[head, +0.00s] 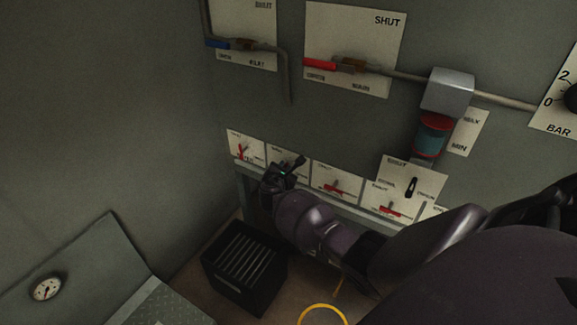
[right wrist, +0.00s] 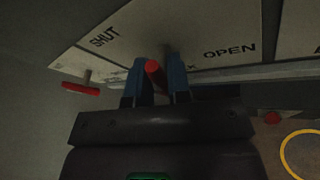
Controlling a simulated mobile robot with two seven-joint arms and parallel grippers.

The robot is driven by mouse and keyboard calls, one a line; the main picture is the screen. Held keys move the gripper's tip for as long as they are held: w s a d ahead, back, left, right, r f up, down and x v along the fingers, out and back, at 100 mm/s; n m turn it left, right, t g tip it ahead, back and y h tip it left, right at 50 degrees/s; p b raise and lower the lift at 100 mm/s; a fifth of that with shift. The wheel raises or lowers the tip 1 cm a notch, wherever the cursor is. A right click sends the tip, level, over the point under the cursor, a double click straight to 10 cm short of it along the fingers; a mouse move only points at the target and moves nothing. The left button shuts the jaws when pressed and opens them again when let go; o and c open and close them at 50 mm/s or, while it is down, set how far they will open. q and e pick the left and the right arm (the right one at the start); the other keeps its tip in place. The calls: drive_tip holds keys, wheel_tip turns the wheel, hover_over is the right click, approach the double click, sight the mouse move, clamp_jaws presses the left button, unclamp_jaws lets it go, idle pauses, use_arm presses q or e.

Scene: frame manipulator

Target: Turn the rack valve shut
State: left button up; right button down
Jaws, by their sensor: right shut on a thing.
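My right gripper (head: 290,166) reaches to the second plate in the low row of valve plates on the wall. In the right wrist view my right gripper (right wrist: 161,80) has its blue fingers on both sides of a red valve handle (right wrist: 155,72) and is shut on it. The handle stands out from a white plate (right wrist: 190,45) marked SHUT at left and OPEN at right. The handle points between the two words, but its exact angle is hard to tell. The plate's smaller name is hidden by the fingers. My left gripper is not in view.
Neighbouring red handles sit close by on the left plate (head: 243,152) and right plate (head: 337,184). A red-handled pipe valve (head: 320,64) and a blue-handled one (head: 217,43) are above. A black slatted crate (head: 245,266) stands below. A yellow ring (head: 323,314) is lower right.

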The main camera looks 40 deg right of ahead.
drive_tip(key=shift+r+n+g+p, duration=0.2)
drive_tip(key=shift+n+g+p, duration=0.6)
drive_tip(key=shift+n+p, duration=0.25)
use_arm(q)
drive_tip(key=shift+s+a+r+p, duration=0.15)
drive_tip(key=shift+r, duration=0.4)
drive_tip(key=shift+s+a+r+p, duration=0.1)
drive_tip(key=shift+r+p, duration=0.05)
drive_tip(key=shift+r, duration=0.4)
use_arm(e)
drive_tip(key=shift+f+n+g, duration=0.2)
drive_tip(key=shift+n+g, duration=0.4)
drive_tip(key=shift+n, duration=0.15)
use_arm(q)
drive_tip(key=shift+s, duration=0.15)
use_arm(e)
drive_tip(key=shift+f, duration=0.1)
drive_tip(key=c, duration=1.1)
unclamp_jaws()
use_arm(q)
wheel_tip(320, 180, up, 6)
drive_tip(key=p, duration=0.5)
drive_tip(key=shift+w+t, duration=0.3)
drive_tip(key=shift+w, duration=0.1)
use_arm(e)
drive_tip(key=v, duration=1.1)
